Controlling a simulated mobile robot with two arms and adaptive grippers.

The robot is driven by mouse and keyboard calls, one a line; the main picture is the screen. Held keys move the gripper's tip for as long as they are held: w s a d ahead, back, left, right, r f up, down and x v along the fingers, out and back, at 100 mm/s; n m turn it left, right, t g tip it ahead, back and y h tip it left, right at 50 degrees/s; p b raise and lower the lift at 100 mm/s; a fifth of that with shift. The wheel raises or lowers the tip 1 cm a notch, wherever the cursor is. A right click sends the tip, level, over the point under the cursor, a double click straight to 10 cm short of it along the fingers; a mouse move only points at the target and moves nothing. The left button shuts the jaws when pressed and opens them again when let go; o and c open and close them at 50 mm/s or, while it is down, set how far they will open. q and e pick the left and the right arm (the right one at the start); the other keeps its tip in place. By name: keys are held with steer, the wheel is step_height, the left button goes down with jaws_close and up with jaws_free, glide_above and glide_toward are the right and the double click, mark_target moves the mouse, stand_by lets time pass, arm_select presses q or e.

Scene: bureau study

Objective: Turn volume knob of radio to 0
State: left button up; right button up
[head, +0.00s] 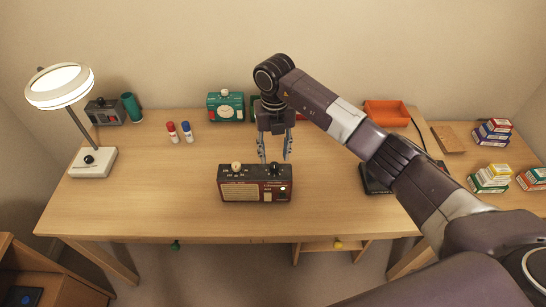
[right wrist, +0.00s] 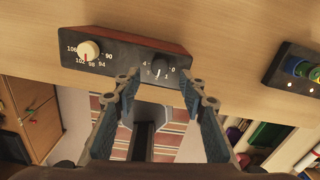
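The radio (head: 240,190) is dark red with a black control panel and stands near the front of the desk. Its black volume knob (head: 275,168) is on the right of the top, and a cream tuning knob (head: 236,167) is on the left. My right gripper (head: 275,156) is open and points down just behind and above the volume knob. In the right wrist view the volume knob (right wrist: 160,68) shows beyond the open fingertips (right wrist: 161,82), apart from them. A 0 is printed right of the knob and a 4 left; its white pointer line points downward, away from the 0. My left gripper is out of view.
A white lamp (head: 92,162) stands at the left. A black device (head: 375,180) sits right of the radio. The desk left of the radio is clear.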

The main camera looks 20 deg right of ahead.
mark_target(274, 164)
steer(key=shift+w+f+p, duration=0.1)
steer(key=shift+f+p, duration=0.35)
steer(key=shift+f, duration=1.8)
jaws_close()
